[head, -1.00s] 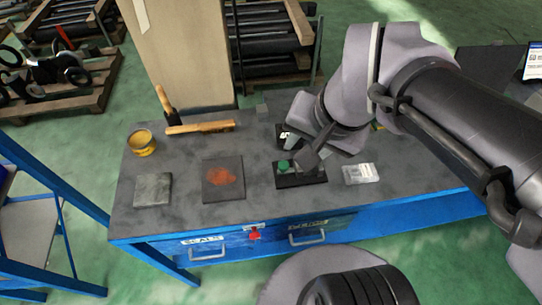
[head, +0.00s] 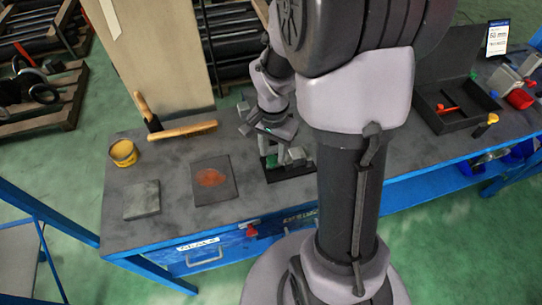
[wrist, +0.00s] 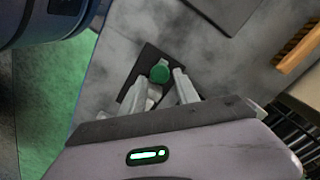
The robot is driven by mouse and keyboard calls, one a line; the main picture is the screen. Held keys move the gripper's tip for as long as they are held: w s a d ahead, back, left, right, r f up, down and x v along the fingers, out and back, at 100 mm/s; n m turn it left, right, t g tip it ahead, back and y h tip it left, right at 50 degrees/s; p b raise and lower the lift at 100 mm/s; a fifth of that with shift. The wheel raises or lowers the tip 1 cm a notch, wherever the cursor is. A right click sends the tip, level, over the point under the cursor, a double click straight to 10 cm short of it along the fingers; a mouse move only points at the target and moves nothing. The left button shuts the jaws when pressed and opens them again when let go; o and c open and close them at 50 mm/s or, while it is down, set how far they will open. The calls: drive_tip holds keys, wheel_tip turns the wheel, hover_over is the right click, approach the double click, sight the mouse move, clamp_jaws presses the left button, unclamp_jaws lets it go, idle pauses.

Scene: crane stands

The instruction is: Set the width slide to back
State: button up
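A small black base plate (head: 290,170) lies on the bench and carries a green knob (head: 270,161). I take this to be the width slide, though its markings are not readable. My gripper (head: 281,150) hangs over the plate, tilted, and hides part of it. In the wrist view the green knob (wrist: 159,73) shows just beyond and between my light grey fingertips (wrist: 158,80). The fingers stand apart, and I see no clear grip on the knob. The black plate (wrist: 128,92) shows to the left of the fingers. Whether a finger touches the slide cannot be told.
On the bench lie a dark plate with an orange patch (head: 228,188), a grey block (head: 142,200), a yellow tin (head: 123,152) and a wooden-handled brush (head: 182,131). An open black case (head: 455,112) stands at the right. My arm covers the bench's middle right.

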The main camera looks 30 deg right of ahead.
drive_tip(key=shift+f, duration=0.9)
clamp_jaws()
idle(0.8)
